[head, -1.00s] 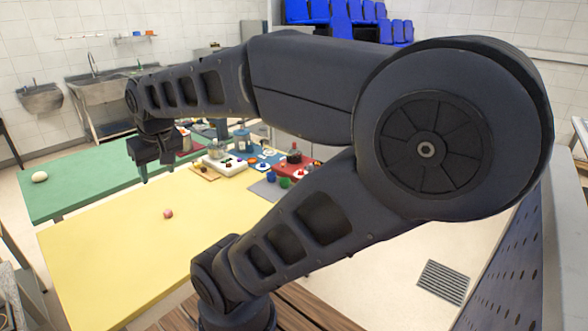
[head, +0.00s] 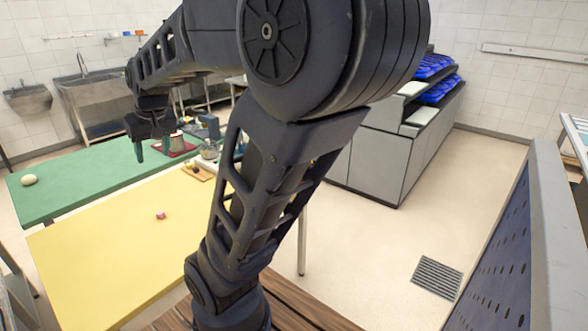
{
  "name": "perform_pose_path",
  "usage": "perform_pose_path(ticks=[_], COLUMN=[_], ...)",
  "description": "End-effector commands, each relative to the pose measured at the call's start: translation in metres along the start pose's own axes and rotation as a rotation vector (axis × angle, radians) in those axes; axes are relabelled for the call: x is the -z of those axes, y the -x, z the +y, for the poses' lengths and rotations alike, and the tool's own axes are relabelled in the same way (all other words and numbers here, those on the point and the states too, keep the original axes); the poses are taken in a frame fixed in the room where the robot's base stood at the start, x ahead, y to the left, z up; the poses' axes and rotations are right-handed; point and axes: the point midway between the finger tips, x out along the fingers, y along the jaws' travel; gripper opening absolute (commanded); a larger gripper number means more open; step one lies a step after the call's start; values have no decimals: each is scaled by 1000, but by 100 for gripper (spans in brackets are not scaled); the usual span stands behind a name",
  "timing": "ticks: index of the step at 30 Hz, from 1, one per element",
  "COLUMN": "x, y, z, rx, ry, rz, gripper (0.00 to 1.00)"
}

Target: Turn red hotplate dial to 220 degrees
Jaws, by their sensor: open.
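My gripper (head: 153,150) is open and empty, pointing down above the far part of the tables. Just right of it, a small red slab (head: 178,147) with a pot-like thing on it lies near the green table; I cannot tell whether it is a hotplate. No dial or degree marks can be made out. My own arm covers the right end of the yellow table, where a red surface with a dark pot showed earlier.
A yellow table (head: 95,255) holds a small pink object (head: 160,216). A green table (head: 75,183) holds a pale round object (head: 29,179). A wooden board (head: 197,173) lies near the arm. A grey counter (head: 385,165) stands behind, and a perforated panel (head: 510,235) at right.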

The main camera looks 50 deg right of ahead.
Motion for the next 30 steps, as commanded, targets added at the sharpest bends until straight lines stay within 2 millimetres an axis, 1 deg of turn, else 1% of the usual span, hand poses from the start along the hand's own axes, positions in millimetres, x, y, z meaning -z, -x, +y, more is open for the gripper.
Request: perform_pose_path(ticks=[1,5,6,11,12,14,15,17,18,20,22,26,27,29,30], x=[13,43,51,82,89,99,105,114,119,125,132,139,141,142,142], y=[-3,-10,-13,-25,-29,-35,-39,-45,-49,-56,-65,-82,-86,-94,-100], z=[11,39,49,91,103,121,134,153,167,187,212,261,276,300,315], rx=[2,11,12,16,16,16,14,13,11,7,3,-9,-13,-20,-25], ry=[-26,-80,-97,-165,-183,-208,-226,-250,-268,-292,-323,-375,-390,-415,-429], rz=[-13,-37,-43,-67,-73,-81,-87,-95,-99,-107,-116,-133,-137,-145,-151], gripper=[52,52,52,52,52,52,52,52,52,52,52,52,52,52,52])
